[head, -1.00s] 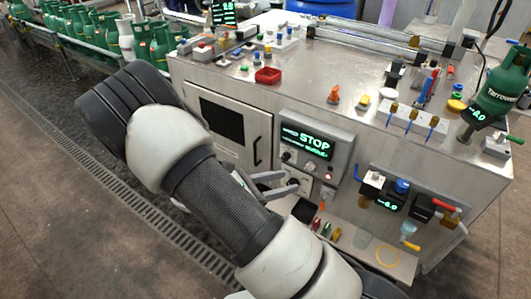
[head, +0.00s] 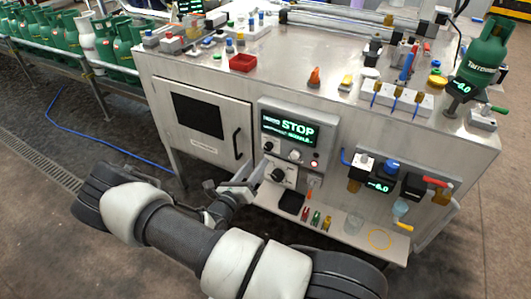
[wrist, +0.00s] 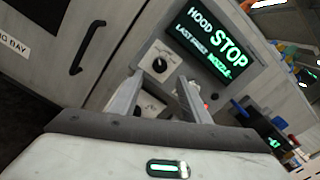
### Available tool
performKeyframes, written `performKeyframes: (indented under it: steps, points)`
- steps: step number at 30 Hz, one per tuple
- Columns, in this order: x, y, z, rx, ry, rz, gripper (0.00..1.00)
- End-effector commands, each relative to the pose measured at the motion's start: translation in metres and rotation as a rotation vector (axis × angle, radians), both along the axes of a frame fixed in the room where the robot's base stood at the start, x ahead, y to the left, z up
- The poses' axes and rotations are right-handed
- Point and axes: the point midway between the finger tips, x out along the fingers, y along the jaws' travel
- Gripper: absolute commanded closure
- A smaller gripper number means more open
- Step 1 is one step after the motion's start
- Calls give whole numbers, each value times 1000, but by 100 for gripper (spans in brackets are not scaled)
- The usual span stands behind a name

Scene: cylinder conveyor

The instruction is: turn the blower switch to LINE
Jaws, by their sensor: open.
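The grey control panel (head: 308,141) on the cabinet front carries a lit display (head: 287,129) that reads STOP; in the wrist view the display (wrist: 212,42) reads HOOD STOP. Below it are a dark round knob (head: 268,146), a second knob (head: 294,156) and a red light (head: 314,164). A lower plate (head: 284,174) bears another dark knob. I cannot read which one is the blower switch or its LINE mark. My gripper (head: 256,178) is open in front of the panel's lower left. In the wrist view, one dark knob (wrist: 159,65) shows beyond my open fingers (wrist: 160,88), which look empty.
A cabinet door with a black handle (head: 237,143) is left of the panel. A black pad (head: 291,202) and small coloured pieces (head: 316,217) lie on the shelf below. A regulator assembly (head: 376,174) juts out at the right. Green cylinders (head: 122,42) stand at the back left.

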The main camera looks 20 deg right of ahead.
Motion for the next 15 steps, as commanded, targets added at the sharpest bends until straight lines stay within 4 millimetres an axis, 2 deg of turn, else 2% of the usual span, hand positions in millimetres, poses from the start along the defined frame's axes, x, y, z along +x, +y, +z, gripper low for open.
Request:
performKeyframes:
  steps: [3,7,15]
  points:
    - [16,-22,-1,0,-2,-4,57]
    - [31,-41,-1,1,-2,-3,57]
    - [48,-62,-1,1,-1,-1,57]
